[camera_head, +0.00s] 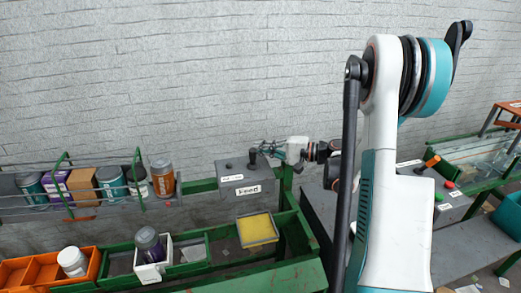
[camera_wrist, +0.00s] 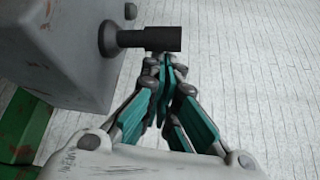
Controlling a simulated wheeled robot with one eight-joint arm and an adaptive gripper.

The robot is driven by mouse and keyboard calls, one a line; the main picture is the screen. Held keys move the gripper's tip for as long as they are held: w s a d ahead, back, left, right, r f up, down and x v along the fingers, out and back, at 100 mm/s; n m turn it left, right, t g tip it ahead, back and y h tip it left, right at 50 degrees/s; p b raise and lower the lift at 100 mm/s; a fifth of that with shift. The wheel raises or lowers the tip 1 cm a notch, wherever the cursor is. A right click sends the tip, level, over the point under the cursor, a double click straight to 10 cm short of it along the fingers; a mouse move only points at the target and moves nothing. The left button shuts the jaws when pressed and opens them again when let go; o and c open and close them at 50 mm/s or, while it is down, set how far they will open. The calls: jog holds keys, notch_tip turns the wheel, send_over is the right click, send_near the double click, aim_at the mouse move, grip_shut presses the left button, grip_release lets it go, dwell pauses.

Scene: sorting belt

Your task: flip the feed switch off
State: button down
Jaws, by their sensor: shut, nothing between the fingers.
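The feed switch box (camera_head: 228,180) is a grey box with white labels, behind the green-framed trays in the head view. It also fills the upper left of the wrist view (camera_wrist: 60,45). Its black switch lever (camera_wrist: 150,39) sticks out sideways from a round collar on the box face. In the head view the lever (camera_head: 253,157) is small, and its on or off position is hard to tell. My gripper (camera_head: 262,150) is beside the lever. In the wrist view my gripper (camera_wrist: 168,68) is shut and empty, its teal fingertips just below the lever's free end. Contact is unclear.
A rack with bottles and cartons (camera_head: 82,185) stands left of the box. Below are an orange bin (camera_head: 30,270), green trays and a yellow tray (camera_head: 258,229). A panel with an orange-tipped lever (camera_head: 431,161) and coloured buttons is at right. A brick wall stands behind.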

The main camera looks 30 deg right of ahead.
jog(key=shift+s+a+r+b, duration=0.1)
jog(key=shift+s+a+b, duration=0.15)
jog(key=shift+s, duration=0.65)
